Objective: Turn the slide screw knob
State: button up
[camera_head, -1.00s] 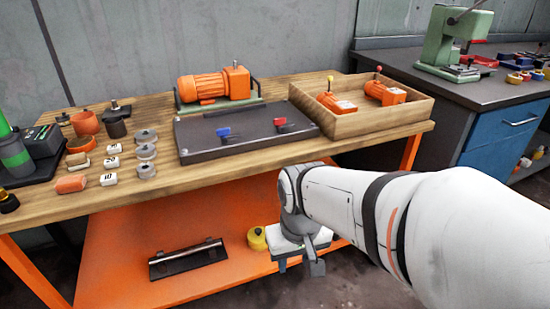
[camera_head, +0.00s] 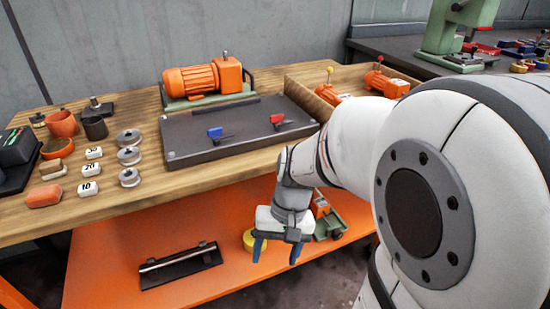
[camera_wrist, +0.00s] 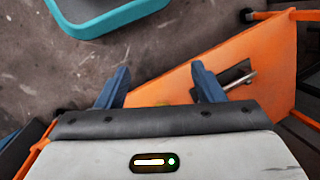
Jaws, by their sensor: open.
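I cannot make out the slide screw knob for certain in either view. An orange motor (camera_head: 205,76) sits on a green base (camera_head: 206,101) at the back of the wooden bench, with a dark handle at its right end. My gripper (camera_head: 277,252) points down in front of the bench, below the top and over the orange lower shelf (camera_head: 110,262). Its two blue fingers are apart with nothing between them. In the wrist view my gripper (camera_wrist: 160,78) is also open and empty. A black plate with a metal rod (camera_head: 180,265) lies on the shelf to its left.
A dark board (camera_head: 235,130) with a blue and a red clamp lies on the bench. Weights and numbered blocks (camera_head: 90,169) stand left. A wooden tray (camera_head: 300,75) holds orange motors. A teal bin (camera_wrist: 105,18) is on the floor.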

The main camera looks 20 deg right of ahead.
jog(key=w+d+f+m+t+y+b, duration=0.4)
jog(key=w+d+f+m+t+y, duration=0.45)
jog(key=w+f+m, duration=0.45)
jog(key=m+t+h+b, duration=0.5)
jog(key=m+t+h, duration=0.55)
jog(key=m, duration=0.55)
send_near(339, 237)
jog(key=shift+y, duration=0.3)
jog(key=w, duration=0.9)
jog(key=shift+a+f, duration=0.15)
jog(key=shift+a, duration=0.15)
jog(key=shift+c, duration=0.2)
